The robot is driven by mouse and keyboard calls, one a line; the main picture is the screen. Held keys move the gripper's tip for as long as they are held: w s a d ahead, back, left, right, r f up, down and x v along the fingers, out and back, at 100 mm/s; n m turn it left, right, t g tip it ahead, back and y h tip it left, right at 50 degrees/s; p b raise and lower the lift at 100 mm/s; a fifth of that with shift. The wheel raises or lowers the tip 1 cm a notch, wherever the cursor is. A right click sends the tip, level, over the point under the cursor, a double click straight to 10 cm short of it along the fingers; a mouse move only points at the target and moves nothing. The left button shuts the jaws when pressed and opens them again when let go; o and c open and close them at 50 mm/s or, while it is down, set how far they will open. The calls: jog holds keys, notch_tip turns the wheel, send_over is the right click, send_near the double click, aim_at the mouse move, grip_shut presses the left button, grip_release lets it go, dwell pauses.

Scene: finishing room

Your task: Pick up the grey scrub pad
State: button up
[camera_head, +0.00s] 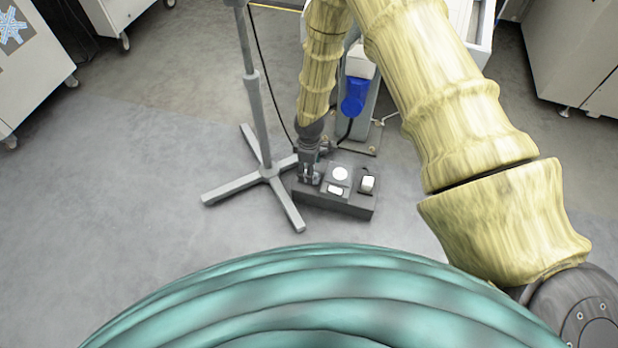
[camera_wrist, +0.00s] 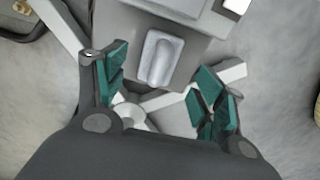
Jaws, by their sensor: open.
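A light grey, rounded oblong piece, which looks like the grey scrub pad (camera_wrist: 160,58), lies in a recess at the end of a grey box in the wrist view. It has a raised ridge along its middle. My gripper (camera_wrist: 160,84) is open, with its green-padded fingers apart on either side and nothing seen held between them. The pad shows just beyond the fingertips, roughly centred between them. In the head view my gripper (camera_head: 310,178) is over the left end of the dark grey box (camera_head: 345,207) and hides most of what lies there.
The box also holds a white round piece (camera_head: 340,173), a small white piece (camera_head: 335,190) and a pale block (camera_head: 368,183). A grey stand (camera_head: 268,172) with spread feet is close on the left. A blue item (camera_head: 354,97) hangs behind. Open floor lies left.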

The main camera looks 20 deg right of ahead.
notch_tip(320, 180, down, 4)
jog(key=shift+r+b, duration=0.1)
jog(key=shift+b, duration=0.85)
jog(key=shift+c, duration=0.4)
jog(key=c, duration=1.1)
jog(key=shift+r, duration=0.1)
notch_tip(320, 180, up, 3)
jog(key=shift+r+p, duration=0.1)
jog(key=shift+p, duration=1.15)
jog(key=shift+s+a+r, duration=0.1)
jog(key=shift+s+r, duration=0.1)
jog(key=shift+r, duration=0.1)
jog(key=s+a+p, duration=0.1)
jog(key=s+a, duration=0.1)
jog(key=s, duration=0.2)
jog(key=s+a+p, duration=0.2)
jog(key=s+a, duration=0.1)
jog(key=s, duration=0.1)
jog(key=s+a+r+p, duration=0.1)
jog(key=s+a+p, duration=0.1)
jog(key=s, duration=0.3)
jog(key=shift+s+a, duration=0.1)
jog(key=shift+a, duration=0.4)
